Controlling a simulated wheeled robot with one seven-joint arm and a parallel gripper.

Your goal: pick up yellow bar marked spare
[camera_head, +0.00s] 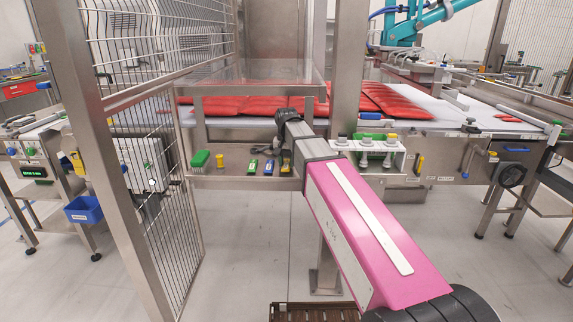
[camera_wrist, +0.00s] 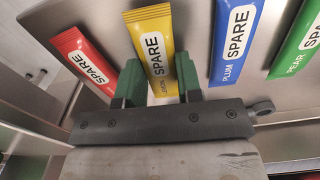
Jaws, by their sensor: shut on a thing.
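The yellow bar (camera_wrist: 152,30) marked SPARE, with a small word LEMON, lies on a grey metal surface in the wrist view. My gripper (camera_wrist: 159,78) has its two green fingers on either side of the bar's near end and is shut on it. The bar appears to be lying flat on the surface. In the head view a bit of the yellow bar (camera_head: 286,164) shows beside my arm, on the shelf under the conveyor. My fingers are hidden there.
In the wrist view a red bar (camera_wrist: 84,62) lies close to the left. A blue bar (camera_wrist: 233,42) and a green bar (camera_wrist: 300,45), also marked SPARE, lie to the right.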

